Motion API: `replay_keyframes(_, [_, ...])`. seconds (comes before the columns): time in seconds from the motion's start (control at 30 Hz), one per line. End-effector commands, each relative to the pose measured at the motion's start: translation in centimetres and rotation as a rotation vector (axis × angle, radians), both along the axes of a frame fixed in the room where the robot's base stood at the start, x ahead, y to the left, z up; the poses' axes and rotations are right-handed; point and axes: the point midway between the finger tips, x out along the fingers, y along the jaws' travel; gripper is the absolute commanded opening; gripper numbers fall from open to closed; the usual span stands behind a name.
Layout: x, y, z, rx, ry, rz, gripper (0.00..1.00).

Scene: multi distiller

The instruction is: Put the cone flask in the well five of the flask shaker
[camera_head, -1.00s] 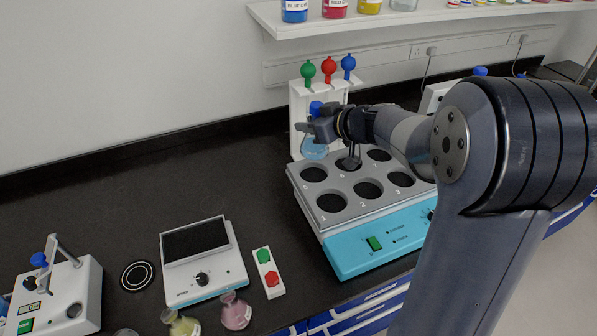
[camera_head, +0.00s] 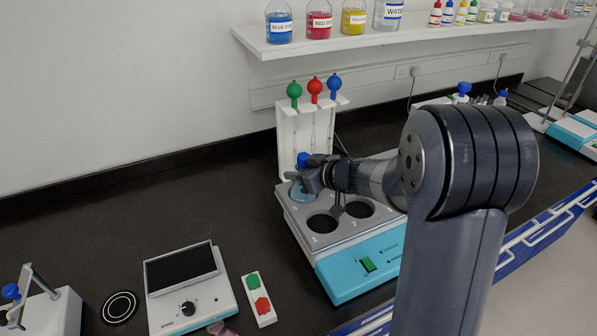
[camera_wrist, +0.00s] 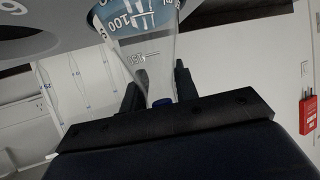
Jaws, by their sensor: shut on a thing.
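The cone flask (camera_head: 300,193) holds light blue liquid and has a blue stopper (camera_head: 304,159). My gripper (camera_head: 309,180) is shut on its neck and keeps it upright over the back left well of the flask shaker (camera_head: 357,246). The flask covers that well, and I cannot tell whether its base is inside the well or just above it. In the wrist view the clear flask (camera_wrist: 146,55) with white volume marks stands between my fingers (camera_wrist: 158,92). Front wells 1 (camera_head: 321,224) and 2 (camera_head: 357,210) look empty. My arm hides the right part of the shaker.
A white pipette stand (camera_head: 288,135) with green, red and blue bulbs rises close behind the shaker. A shelf (camera_head: 400,38) with bottles hangs above. A stirrer plate (camera_head: 187,300) and a red-green button box (camera_head: 259,299) stand left of the shaker. The back left counter is clear.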

Motion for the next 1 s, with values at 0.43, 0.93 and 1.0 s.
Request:
replay_keyframes(0.43, [0.0, 0.0, -0.1, 0.001, 0.001, 0.0, 0.51])
replay_keyframes(0.93, [-4.0, -4.2, 3.2, 0.001, -0.002, -0.005, 0.51])
replay_keyframes(1.0, [-5.0, -5.1, 3.8, 0.0, -0.002, -0.005, 0.51])
